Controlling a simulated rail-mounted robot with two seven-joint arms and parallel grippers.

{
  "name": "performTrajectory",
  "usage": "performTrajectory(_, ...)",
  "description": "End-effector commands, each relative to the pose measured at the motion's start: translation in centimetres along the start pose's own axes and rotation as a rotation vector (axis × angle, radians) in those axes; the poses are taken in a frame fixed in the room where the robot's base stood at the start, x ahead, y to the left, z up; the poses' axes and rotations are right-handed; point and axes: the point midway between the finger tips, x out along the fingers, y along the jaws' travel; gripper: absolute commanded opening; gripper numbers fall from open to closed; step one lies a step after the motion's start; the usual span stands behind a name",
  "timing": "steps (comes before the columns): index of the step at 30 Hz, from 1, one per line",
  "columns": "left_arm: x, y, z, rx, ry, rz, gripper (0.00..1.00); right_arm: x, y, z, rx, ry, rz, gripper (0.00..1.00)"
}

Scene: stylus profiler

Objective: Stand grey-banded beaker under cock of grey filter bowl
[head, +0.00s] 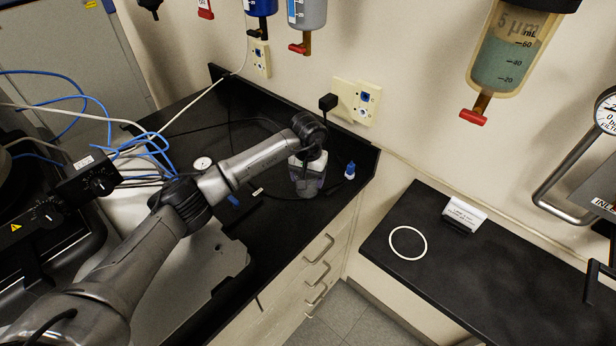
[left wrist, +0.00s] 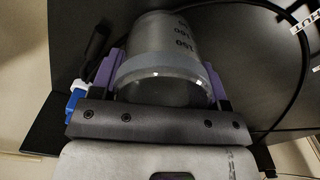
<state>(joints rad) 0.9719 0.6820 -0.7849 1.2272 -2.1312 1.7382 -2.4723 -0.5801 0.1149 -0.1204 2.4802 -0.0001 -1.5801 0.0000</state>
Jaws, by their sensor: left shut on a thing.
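A clear beaker (head: 307,183) is at the right end of the black bench, with its lower part showing below my left gripper (head: 308,160). In the left wrist view the beaker (left wrist: 165,75) sits between the two purple-padded fingers, which are shut on it; dark volume marks show on its side. My right gripper is not in view.
A blue bowl (head: 261,6) hangs left of the grey one. A 5 µm bowl (head: 505,60) hangs at upper right. A white ring (head: 408,243) and a label card (head: 464,213) are on the lower right bench. A small blue-capped bottle (head: 350,171) stands right of the beaker.

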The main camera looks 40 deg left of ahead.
Motion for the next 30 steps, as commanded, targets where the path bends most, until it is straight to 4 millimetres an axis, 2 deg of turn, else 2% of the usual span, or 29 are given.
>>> performTrajectory(8, 0.3, 0.0, 0.0, 0.000, 0.001, 0.000, 0.26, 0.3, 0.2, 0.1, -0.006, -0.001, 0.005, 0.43)
performTrajectory(9, 0.2, 0.0, 0.0, 0.000, 0.001, 0.000, 0.70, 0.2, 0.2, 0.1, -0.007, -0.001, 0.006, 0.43)
performTrajectory(16, 0.2, 0.0, 0.0, 0.000, 0.000, 0.000, 0.92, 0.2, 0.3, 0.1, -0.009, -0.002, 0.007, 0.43)
performTrajectory(25, -0.1, 0.0, 0.0, 0.000, 0.000, 0.001, 0.94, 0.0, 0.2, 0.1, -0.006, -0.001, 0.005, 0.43)
performTrajectory(30, -1.9, -0.1, -0.1, 0.001, 0.004, 0.000, 0.94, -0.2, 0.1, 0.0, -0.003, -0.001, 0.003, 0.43)
